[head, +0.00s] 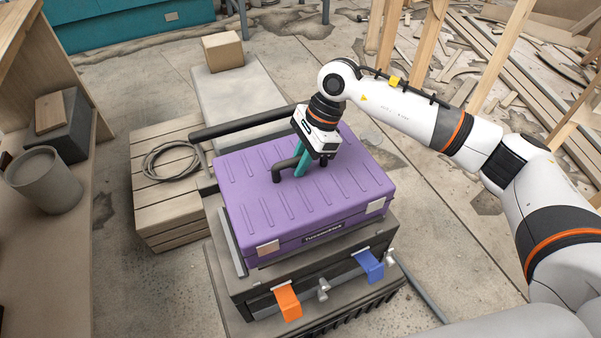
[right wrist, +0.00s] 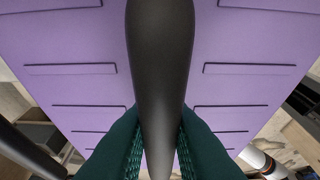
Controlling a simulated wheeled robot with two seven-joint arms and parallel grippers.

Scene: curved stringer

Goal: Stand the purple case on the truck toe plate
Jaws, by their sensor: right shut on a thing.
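The purple case (head: 315,195) lies flat on top of a dark grey case (head: 330,270) with an orange latch (head: 288,301) and a blue latch (head: 370,264). My right gripper (head: 301,165) is shut on the black handle (head: 287,170) on the purple case's top. In the right wrist view its teal fingers (right wrist: 160,150) sit on both sides of the handle (right wrist: 160,60), above the ribbed purple surface (right wrist: 70,70). A black tube frame (head: 240,129), perhaps the truck's, runs behind and left of the case. I cannot make out a toe plate for certain. My left gripper is out of view.
A slatted wooden crate (head: 165,200) with a coiled cable (head: 170,160) stands close on the left. A workbench with a grey bucket (head: 46,180) is farther left. A cardboard box (head: 223,51) sits behind on a pale slab. Timber posts and scrap wood lie at the back right.

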